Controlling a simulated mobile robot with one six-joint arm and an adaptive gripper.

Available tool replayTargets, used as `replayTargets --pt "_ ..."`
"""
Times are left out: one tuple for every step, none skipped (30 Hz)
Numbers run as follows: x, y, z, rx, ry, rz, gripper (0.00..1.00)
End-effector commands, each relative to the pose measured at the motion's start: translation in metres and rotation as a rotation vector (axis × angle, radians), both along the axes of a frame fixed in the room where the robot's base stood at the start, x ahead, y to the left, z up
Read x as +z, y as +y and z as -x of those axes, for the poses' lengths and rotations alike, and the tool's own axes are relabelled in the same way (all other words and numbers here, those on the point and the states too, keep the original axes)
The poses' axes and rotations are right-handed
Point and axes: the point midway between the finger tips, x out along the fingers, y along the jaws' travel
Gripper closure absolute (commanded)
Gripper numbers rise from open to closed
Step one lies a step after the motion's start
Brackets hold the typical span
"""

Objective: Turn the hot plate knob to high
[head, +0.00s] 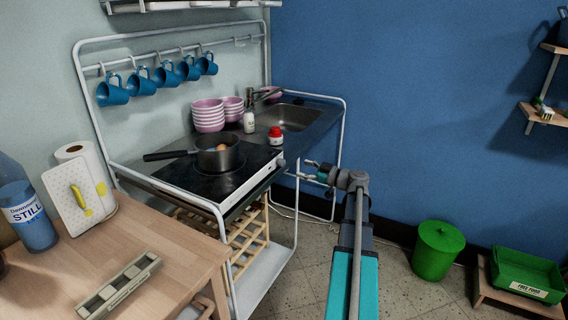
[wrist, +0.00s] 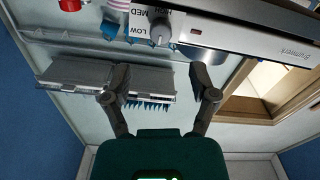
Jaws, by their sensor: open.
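The hot plate (head: 200,184) is a black cooktop with a pale front panel, set in the metal kitchen unit. Its grey round knob (wrist: 160,31) shows on the panel at the top of the wrist view, beside printed LOW and MED marks. I cannot tell exactly where the knob points. My gripper (wrist: 159,74) is open and empty, its fingertips spread either side of the knob's line and apart from it. In the head view my gripper (head: 314,171) is just right of the panel.
A dark pot (head: 219,156) with brown contents stands on the hot plate, its handle pointing left. A red-capped jar (head: 275,136) is behind the panel. A wooden table (head: 180,258) is at the lower left. Floor is free around a green bin (head: 437,252).

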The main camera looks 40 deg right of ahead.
Motion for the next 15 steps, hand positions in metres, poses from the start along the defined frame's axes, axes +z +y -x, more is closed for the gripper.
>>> replayTargets --pt "0.000 0.003 -0.008 0.001 0.000 0.000 0.25" --pt "0.000 0.004 -0.012 0.001 0.000 0.000 0.25" --pt "0.000 0.007 -0.018 0.002 0.000 0.000 0.25" --pt "0.000 0.009 -0.022 0.003 0.000 0.000 0.25" --pt "0.000 0.010 -0.026 0.002 0.000 0.000 0.25" --pt "0.000 0.012 -0.032 0.002 0.000 0.000 0.25" --pt "0.000 0.014 -0.036 0.002 0.000 0.000 0.25" --pt "0.000 0.016 -0.041 0.003 0.000 0.000 0.25" --pt "0.000 0.018 -0.046 0.002 0.000 0.000 0.25" --pt "0.000 0.020 -0.050 0.002 0.000 0.000 0.25" --pt "0.000 0.021 -0.053 0.002 0.000 0.000 0.25" --pt "0.000 0.024 -0.058 0.002 0.000 0.000 0.25" --pt "0.000 0.025 -0.061 0.003 0.000 0.000 0.25" --pt "0.000 0.026 -0.064 0.002 0.000 0.000 0.25" --pt "0.000 0.027 -0.068 0.001 0.000 0.000 0.25"
